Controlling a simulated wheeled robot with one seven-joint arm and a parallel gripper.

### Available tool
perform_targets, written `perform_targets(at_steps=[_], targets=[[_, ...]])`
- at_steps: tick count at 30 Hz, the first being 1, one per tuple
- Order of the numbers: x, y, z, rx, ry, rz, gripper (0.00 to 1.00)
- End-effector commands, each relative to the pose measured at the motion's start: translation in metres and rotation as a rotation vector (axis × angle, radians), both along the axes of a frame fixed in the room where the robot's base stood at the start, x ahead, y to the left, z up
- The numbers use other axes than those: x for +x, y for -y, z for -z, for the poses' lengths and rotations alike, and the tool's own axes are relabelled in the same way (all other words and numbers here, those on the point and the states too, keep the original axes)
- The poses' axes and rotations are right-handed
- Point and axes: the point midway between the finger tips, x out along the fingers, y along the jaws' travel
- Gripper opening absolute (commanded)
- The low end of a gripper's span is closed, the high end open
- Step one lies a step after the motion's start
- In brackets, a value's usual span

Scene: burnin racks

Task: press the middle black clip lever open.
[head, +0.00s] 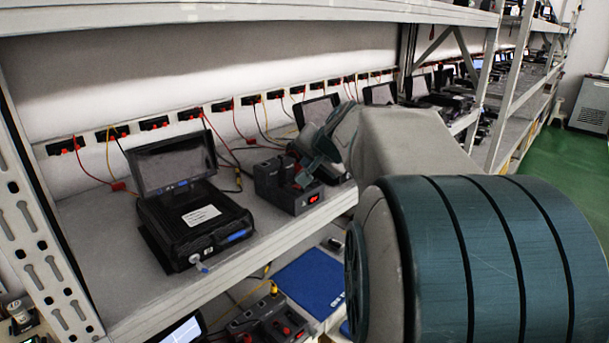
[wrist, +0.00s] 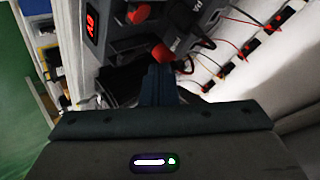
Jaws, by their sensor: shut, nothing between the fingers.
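The black clip-lever unit (head: 290,203) stands on the upper shelf in the head view, with a red lit switch at its front right. My gripper (head: 312,170) is shut and empty, over the right part of this unit, and hides some of it. In the wrist view my shut gripper fingers (wrist: 160,75) point at the unit (wrist: 120,50), which has a red display and red-tipped parts. One red tip is just beyond the fingertips. I cannot pick out the middle black lever clearly or tell whether the fingers touch it.
A black box device with a raised screen (head: 172,165) stands to the left on the shelf (head: 95,250). Red and yellow cables hang from a row of wall sockets behind. More screens stand to the right. A lower shelf holds a blue mat (head: 310,280) and other units.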

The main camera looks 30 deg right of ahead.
Motion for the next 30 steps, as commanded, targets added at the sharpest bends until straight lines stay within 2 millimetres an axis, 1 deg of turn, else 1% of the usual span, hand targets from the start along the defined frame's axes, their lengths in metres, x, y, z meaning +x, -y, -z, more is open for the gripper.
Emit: perform_targets(at_steps=[9, 14, 30], targets=[[-0.003, 0.001, -0.033, -0.001, 0.002, -0.002, 0.00], [-0.005, 0.001, -0.047, -0.001, 0.001, -0.001, 0.00], [-0.005, 0.002, -0.048, 0.000, 0.000, 0.000, 0.00]])
